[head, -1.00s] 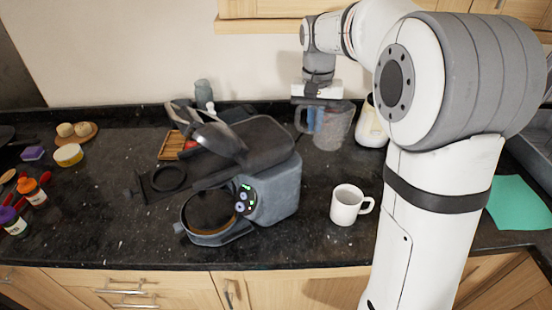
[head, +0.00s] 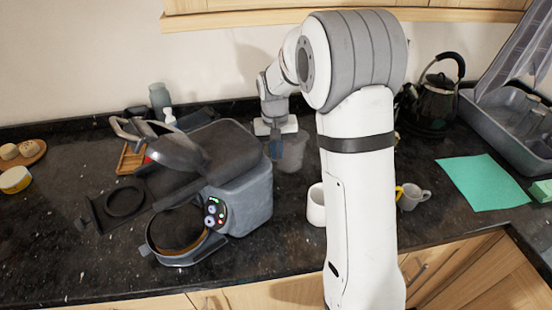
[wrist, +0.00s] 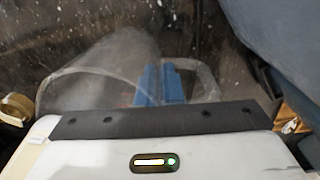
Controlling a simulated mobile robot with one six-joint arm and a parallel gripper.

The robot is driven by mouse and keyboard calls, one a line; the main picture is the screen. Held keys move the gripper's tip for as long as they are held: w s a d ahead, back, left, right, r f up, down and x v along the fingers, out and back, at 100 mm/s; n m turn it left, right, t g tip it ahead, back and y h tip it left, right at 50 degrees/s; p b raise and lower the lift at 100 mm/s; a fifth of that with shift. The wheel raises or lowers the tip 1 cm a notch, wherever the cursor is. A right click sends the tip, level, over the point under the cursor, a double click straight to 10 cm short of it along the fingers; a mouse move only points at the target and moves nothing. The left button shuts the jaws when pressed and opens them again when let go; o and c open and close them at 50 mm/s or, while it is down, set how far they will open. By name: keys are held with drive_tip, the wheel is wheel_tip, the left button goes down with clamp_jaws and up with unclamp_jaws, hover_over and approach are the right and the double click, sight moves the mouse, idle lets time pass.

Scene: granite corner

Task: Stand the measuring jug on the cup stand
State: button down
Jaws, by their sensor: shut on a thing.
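The clear measuring jug (head: 294,151) is at the back of the counter, right of the grey machine; it also shows in the wrist view (wrist: 88,78). My gripper (head: 276,150) points down at the jug's handle side. In the wrist view its blue fingers (wrist: 160,85) are shut on the jug, beside the clear handle loop (wrist: 207,78). I cannot tell whether the jug's base touches the counter. A flat black frame with a ring (head: 124,201), left of the machine, may be the cup stand; I cannot be sure.
The grey machine (head: 245,190) stands close left of the jug. A white mug (head: 316,206) is in front of the jug, partly behind my arm. A second mug (head: 411,196), black kettle (head: 437,103), green sheet (head: 484,182) and sink tray (head: 510,125) are right.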

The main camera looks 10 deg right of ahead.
drive_tip(key=shift+f, duration=1.8)
drive_tip(key=shift+f, duration=0.1)
drive_tip(key=c, duration=1.6)
unclamp_jaws()
drive_tip(key=shift+o, duration=0.2)
